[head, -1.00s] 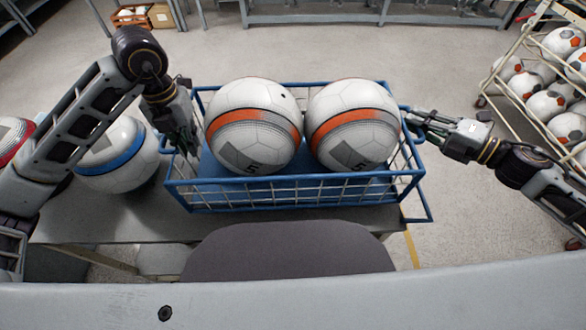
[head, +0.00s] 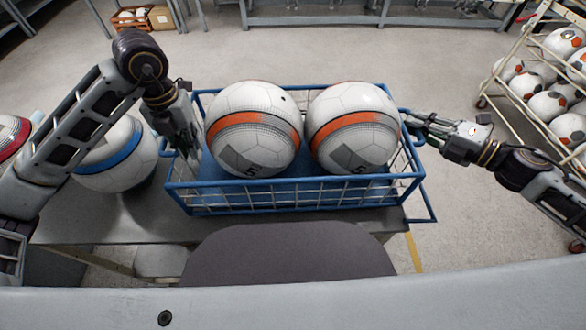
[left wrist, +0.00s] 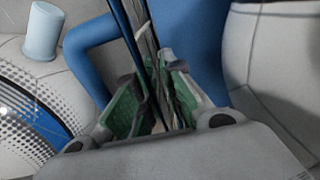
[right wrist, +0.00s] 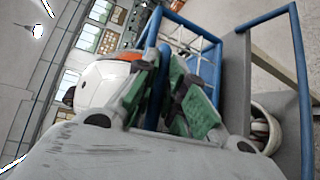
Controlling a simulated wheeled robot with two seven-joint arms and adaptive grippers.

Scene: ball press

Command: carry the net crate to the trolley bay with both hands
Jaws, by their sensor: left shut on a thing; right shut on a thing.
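The net crate (head: 290,208) is a blue-framed basket with wire mesh sides, over the grey table. Two white balls with orange bands, a left one (head: 250,110) and a right one (head: 352,110), sit side by side in it. My left gripper (head: 188,150) is shut at the crate's left end; in the left wrist view its green-padded fingers (left wrist: 160,85) close around a bar. My right gripper (head: 412,122) is shut at the right end; in the right wrist view its fingers (right wrist: 170,80) close around a blue bar. Fingers partly hide both bars.
A white ball with a blue band (head: 120,165) lies on the table (head: 110,228) left of the crate, close to my left arm. A wheeled rack of balls (head: 510,108) stands at the right. The floor (head: 440,60) between crate and rack is clear.

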